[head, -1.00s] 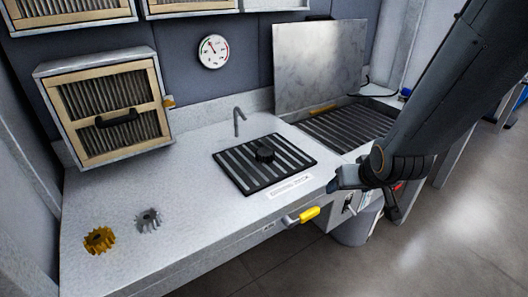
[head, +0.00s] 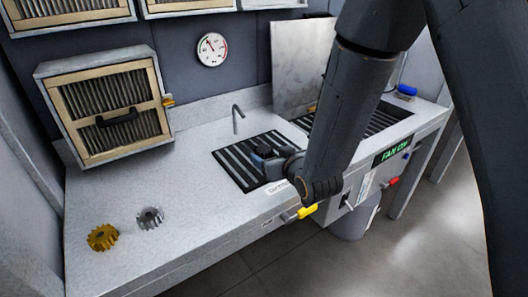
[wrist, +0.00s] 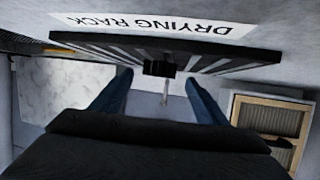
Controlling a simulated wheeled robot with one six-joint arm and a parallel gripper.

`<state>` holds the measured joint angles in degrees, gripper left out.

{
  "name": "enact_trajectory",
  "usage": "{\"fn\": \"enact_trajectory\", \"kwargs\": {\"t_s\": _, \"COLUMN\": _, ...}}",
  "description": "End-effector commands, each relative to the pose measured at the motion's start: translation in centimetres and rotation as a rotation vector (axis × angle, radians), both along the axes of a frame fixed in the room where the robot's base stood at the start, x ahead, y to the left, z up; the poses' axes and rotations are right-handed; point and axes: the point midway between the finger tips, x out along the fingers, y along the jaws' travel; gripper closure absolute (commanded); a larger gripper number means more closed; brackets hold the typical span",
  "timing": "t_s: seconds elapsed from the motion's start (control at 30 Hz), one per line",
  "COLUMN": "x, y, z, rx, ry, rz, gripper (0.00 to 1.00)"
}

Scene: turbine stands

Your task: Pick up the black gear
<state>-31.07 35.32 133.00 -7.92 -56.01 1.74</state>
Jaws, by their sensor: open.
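The black gear (wrist: 160,68) sits on the drying rack (wrist: 100,42), a black slatted grate on the bench. In the wrist view it shows as a small dark block, seen from the side, in line with the gap between my fingers and clear of both. In the head view my gripper (head: 263,157) is low over the front part of the rack (head: 228,166) and covers most or all of the gear. In the wrist view my gripper (wrist: 159,79) is open, with nothing held between its blue fingers.
A yellow gear (head: 102,237) and a grey gear (head: 150,218) lie on the bench at left. A thin bent spout (head: 237,119) stands behind the rack. A filter box (head: 108,108) stands at back left, and an upright metal panel (head: 298,65) behind the right-hand grate.

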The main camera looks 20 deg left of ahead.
Motion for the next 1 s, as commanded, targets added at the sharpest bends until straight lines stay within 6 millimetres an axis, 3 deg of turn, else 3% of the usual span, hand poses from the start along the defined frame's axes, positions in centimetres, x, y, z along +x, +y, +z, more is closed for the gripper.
{"fn": "enact_trajectory", "kwargs": {"t_s": 0.3, "x": 2.8, "y": 2.1, "z": -1.3, "rx": -0.001, "ry": 0.001, "rz": 0.000, "gripper": 0.32}}
{"fn": "enact_trajectory", "kwargs": {"t_s": 0.6, "x": 3.0, "y": 2.2, "z": -1.5, "rx": -0.001, "ry": 0.001, "rz": -0.001, "gripper": 0.34}}
{"fn": "enact_trajectory", "kwargs": {"t_s": 1.0, "x": 3.0, "y": 2.2, "z": -1.4, "rx": 0.000, "ry": -0.001, "rz": -0.001, "gripper": 1.00}}
